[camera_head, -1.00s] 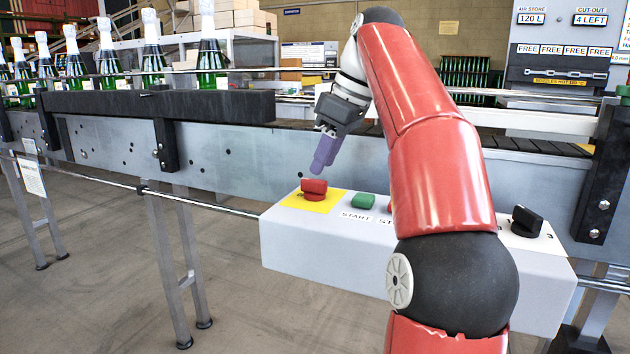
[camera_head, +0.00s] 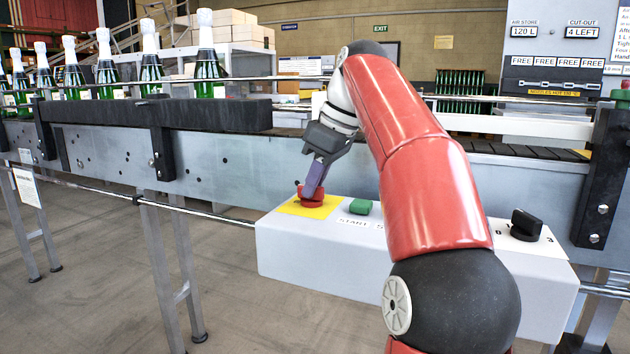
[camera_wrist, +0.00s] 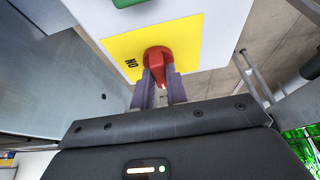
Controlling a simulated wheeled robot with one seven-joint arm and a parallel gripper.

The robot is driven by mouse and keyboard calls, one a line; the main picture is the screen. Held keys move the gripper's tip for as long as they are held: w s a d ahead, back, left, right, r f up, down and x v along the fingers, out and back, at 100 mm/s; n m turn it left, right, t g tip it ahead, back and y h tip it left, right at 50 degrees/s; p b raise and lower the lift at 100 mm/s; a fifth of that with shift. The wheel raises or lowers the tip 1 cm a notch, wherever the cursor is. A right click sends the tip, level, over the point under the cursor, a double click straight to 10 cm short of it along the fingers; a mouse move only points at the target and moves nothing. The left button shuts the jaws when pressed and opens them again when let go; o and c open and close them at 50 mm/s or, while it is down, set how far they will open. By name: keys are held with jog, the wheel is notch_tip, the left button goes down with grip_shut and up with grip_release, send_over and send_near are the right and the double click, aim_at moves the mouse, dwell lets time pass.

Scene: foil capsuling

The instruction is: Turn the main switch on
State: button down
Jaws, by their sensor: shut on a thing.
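The main switch is a red rotary handle (camera_head: 311,201) on a yellow plate (camera_head: 326,206) at the left end of the grey control box (camera_head: 330,255). In the wrist view the red handle (camera_wrist: 159,60) stands on the yellow plate (camera_wrist: 188,38), with the word ON printed to its left. My gripper (camera_head: 313,190) reaches down onto the handle, and its purple fingers (camera_wrist: 158,80) are shut on the handle from both sides. The fingers hide part of the handle in the head view.
A green START button (camera_head: 360,207) sits right of the switch on the same box. A black selector knob (camera_head: 526,225) is at the right end. A conveyor (camera_head: 240,165) with several green bottles (camera_head: 207,65) runs behind. A rail (camera_head: 225,215) passes left of the box.

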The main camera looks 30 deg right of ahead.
jog(key=shift+m, duration=0.4)
jog(key=m+h, duration=0.1)
jog(key=m, duration=0.2)
jog(key=shift+a+r+t+p, duration=0.1)
jog(key=shift+a+t+p, duration=0.05)
jog(key=shift+t+p, duration=0.25)
jog(key=m+h+p, duration=0.2)
jog(key=m, duration=0.2)
jog(key=shift+a, duration=0.15)
jog(key=m+h+p, duration=0.2)
jog(key=m+p, duration=0.1)
jog(key=m, duration=0.2)
jog(key=shift+a+m+p, duration=0.1)
jog(key=shift+m+p, duration=0.2)
jog(key=shift+m, duration=0.1)
jog(key=m+g+h+p, duration=0.1)
jog(key=m+p, duration=0.1)
jog(key=m, duration=0.2)
jog(key=shift+w, duration=0.1)
jog(key=shift+m, duration=0.3)
jog(key=c, duration=1.4)
grip_release()
